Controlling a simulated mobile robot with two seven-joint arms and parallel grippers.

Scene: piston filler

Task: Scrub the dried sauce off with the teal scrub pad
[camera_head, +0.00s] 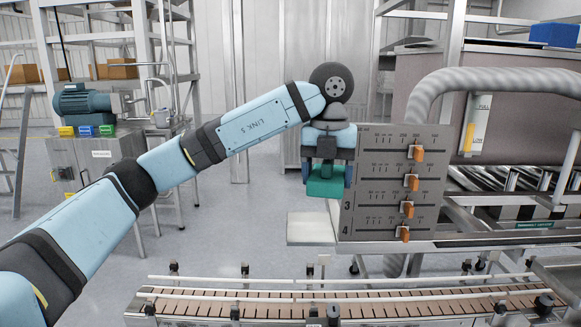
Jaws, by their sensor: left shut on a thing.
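My left arm reaches in from the left, and its gripper (327,176) points down, shut on the teal scrub pad (326,187). The pad is held in the air just left of the grey control panel (376,190), above a white plate (310,229). I cannot tell whether the pad touches the panel's edge. I cannot make out any dried sauce. My right gripper is not in view.
The panel carries several orange slider knobs (412,183). A slatted conveyor (300,305) with rails runs across the front. A thick grey hose (480,82) arches at the right. Open floor (235,225) lies left of the plate.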

